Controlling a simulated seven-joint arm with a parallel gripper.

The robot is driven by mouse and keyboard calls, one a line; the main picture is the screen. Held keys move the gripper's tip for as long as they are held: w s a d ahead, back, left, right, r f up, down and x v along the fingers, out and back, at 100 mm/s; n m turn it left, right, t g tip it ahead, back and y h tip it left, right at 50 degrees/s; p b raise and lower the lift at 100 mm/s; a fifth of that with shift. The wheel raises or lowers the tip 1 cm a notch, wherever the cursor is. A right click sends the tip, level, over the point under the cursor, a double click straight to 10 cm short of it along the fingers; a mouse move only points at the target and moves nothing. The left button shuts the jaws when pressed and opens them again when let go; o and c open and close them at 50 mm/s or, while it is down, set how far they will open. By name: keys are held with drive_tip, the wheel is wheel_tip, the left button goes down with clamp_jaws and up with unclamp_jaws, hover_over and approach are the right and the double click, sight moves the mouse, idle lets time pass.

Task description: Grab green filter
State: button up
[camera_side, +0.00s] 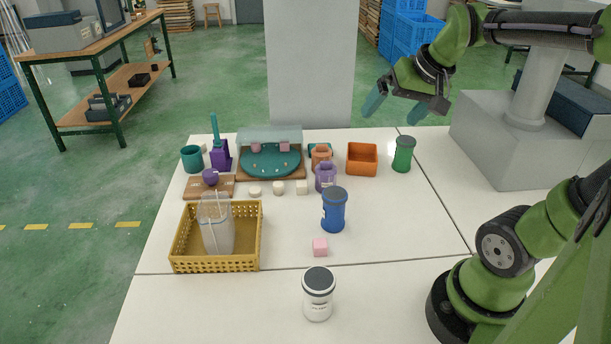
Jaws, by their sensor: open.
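A green cylinder with a dark top, likely the green filter (403,154), stands upright at the back right of the white table, right of the orange bin. My gripper (392,106) is above the table's back edge, higher than the green cylinder and apart from it. Its two teal fingertips are spread, with nothing visible between them. A blue cylinder (333,210) stands upright at the middle of the table, and a white cylinder with a dark top (318,294) stands near the front.
An orange bin (362,173) stands left of the green cylinder. A yellow basket (258,240) holding a clear container is at the left. The table's right side is mostly clear.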

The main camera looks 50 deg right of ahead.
drive_tip(key=s+a+f+n+y, duration=0.1)
drive_tip(key=a, duration=0.3)
drive_tip(key=s+a+f+n+y, duration=0.1)
drive_tip(key=a, duration=0.3)
drive_tip(key=s+a+f+n+t+y, duration=0.1)
drive_tip(key=a, duration=0.4)
drive_tip(key=shift+s+a+n, duration=0.1)
drive_tip(key=shift+s+n, duration=0.25)
drive_tip(key=shift+n, duration=0.05)
drive_tip(key=shift+c, duration=0.6)
drive_tip(key=shift+a+r, duration=0.15)
drive_tip(key=shift+a, duration=0.1)
drive_tip(key=shift+c, duration=0.3)
drive_tip(key=shift+d, duration=0.1)
